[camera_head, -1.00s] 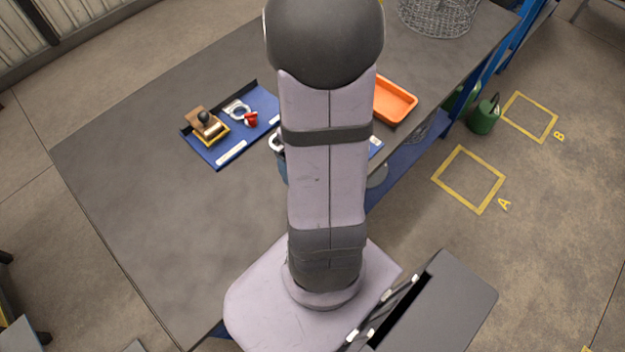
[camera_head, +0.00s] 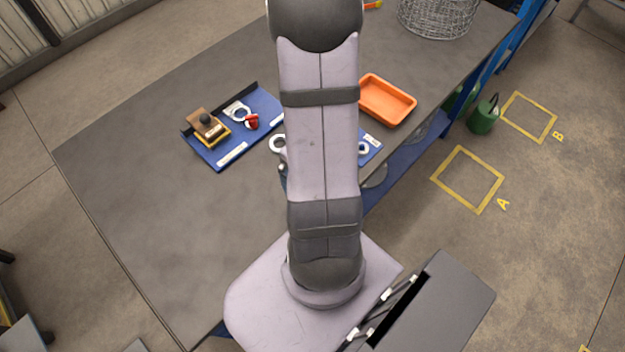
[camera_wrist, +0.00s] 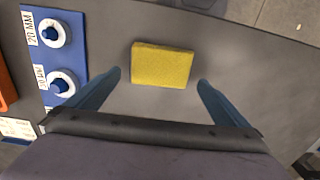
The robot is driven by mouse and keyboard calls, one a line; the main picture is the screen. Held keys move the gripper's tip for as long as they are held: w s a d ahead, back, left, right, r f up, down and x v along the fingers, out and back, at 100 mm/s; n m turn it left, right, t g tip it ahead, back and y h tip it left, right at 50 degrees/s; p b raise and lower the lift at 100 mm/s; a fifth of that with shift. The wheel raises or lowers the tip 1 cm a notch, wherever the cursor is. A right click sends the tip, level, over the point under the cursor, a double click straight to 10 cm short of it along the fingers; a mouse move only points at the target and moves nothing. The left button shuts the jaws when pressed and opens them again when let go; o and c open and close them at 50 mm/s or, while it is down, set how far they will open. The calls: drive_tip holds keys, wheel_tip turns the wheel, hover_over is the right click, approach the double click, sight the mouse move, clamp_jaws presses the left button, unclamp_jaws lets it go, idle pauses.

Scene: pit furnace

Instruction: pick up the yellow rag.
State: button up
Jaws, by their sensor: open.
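The yellow rag (camera_wrist: 161,65) shows in the wrist view as a flat, thick yellow rectangle lying on the grey tabletop. My gripper (camera_wrist: 160,78) is open, with one blue finger to the left of the rag and one to the right. The rag lies between and a little beyond the fingertips, with a gap on each side. I cannot tell how high the fingers are above the table. In the head view my arm hides both the rag and the gripper.
A blue board (camera_wrist: 73,19) with white rings on pegs is left of the gripper. An orange tray (camera_head: 387,100) stands near the table's right edge. A blue tray (camera_head: 237,149) holds a wooden-and-yellow tool and small parts. A wire basket (camera_head: 437,18) stands at the back. The left tabletop is clear.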

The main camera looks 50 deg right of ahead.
drive_tip(key=shift+f, duration=0.8)
drive_tip(key=shift+c, duration=0.3)
drive_tip(key=c, duration=1.1)
drive_tip(key=shift+r, duration=0.15)
wheel_tip(320, 180, up, 10)
drive_tip(key=shift+b, duration=0.35)
drive_tip(key=shift+o, duration=0.7)
